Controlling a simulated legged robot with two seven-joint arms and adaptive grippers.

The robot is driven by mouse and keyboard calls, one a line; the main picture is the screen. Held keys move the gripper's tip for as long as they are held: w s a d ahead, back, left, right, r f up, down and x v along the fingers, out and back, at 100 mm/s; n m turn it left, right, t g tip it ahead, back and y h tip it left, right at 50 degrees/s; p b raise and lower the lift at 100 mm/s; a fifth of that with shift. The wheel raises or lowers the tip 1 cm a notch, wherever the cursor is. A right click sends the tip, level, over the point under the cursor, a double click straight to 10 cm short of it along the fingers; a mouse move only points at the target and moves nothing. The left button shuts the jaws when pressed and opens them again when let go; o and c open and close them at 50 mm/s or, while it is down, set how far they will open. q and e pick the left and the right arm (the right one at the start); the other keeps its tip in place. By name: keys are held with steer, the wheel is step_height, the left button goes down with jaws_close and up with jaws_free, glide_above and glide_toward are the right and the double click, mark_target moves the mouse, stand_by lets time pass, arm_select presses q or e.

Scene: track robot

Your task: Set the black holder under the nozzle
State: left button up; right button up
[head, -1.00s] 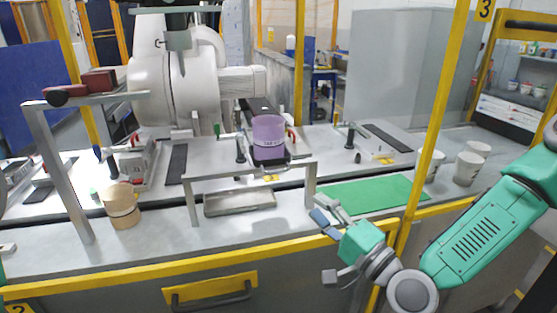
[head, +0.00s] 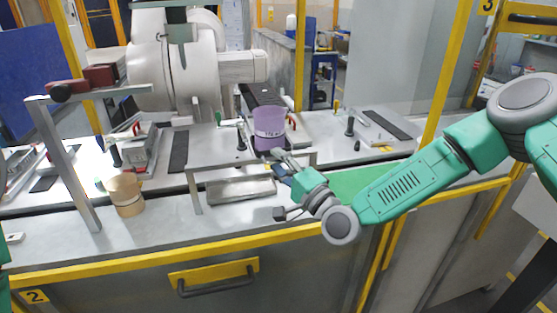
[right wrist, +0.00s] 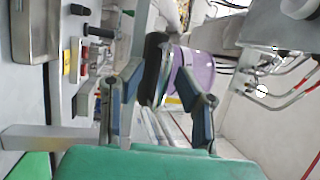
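A purple cup (head: 269,126) stands upright at the far end of the small metal stand. A black part beside it in the right wrist view (right wrist: 153,66) looks like the black holder; in the head view its lower part is hidden. My right gripper (head: 283,166) is just in front of the stand's edge, near the cup. In the right wrist view its two blue fingers (right wrist: 163,100) are apart, with the black part and the cup beyond them; I cannot tell about contact. A grey pointed part (head: 181,52), possibly the nozzle, hangs at upper left. My left gripper is not in view.
A metal tray (head: 240,189) lies under the stand (head: 222,170). A tan round container (head: 125,194) stands at left beside a metal frame (head: 62,150). A green mat (head: 358,183) lies at right behind my arm. A yellow rail (head: 150,263) edges the bench.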

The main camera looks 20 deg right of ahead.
steer(key=shift+a, duration=0.15)
steer(key=shift+a, duration=0.1)
steer(key=c, duration=0.6)
steer(key=shift+a, duration=0.15)
jaws_close()
steer(key=shift+a, duration=0.1)
